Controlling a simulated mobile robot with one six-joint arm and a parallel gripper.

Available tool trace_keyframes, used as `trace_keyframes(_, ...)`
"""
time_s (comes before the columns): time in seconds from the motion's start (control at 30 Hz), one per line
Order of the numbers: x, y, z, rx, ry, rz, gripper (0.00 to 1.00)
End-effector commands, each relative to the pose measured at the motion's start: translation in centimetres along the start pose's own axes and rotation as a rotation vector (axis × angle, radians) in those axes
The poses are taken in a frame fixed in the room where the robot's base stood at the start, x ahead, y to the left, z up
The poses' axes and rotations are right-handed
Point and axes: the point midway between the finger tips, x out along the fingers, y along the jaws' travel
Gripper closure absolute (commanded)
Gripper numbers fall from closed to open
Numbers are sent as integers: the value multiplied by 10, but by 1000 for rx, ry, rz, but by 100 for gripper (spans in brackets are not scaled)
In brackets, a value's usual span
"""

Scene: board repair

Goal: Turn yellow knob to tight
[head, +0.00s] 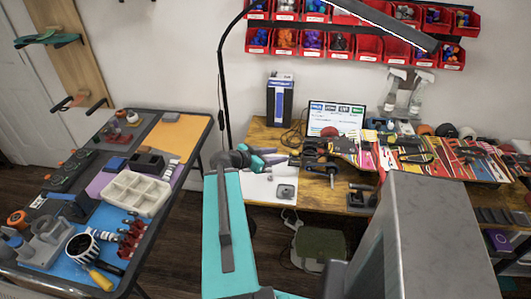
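I cannot make out a yellow knob in the head view. The clearest yellow thing is a yellow handle (99,279) on the blue mat at the front of the left table. My teal arm rises in the middle of the picture. My gripper (262,158) seems to be at its far end, over the near left part of the wooden desk (264,134). It is small and partly hidden by the arm, so I cannot tell whether its fingers are open or shut.
The left table (196,128) carries a white compartment tray (137,193), an orange sheet (176,133) and several tools. Red bins (285,40) hang on the wall. Floor shows between the tables.

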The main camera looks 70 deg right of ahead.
Motion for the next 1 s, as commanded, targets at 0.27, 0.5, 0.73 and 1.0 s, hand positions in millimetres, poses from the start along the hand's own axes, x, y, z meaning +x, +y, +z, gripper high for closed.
trace_keyframes(0.27,-12,0,-3,-3,0,0,60)
trace_keyframes(0.5,-21,0,-3,-2,0,1,60)
trace_keyframes(0.73,-32,0,-3,-3,0,-1,60)
trace_keyframes(1.0,-45,0,-3,-2,0,0,60)
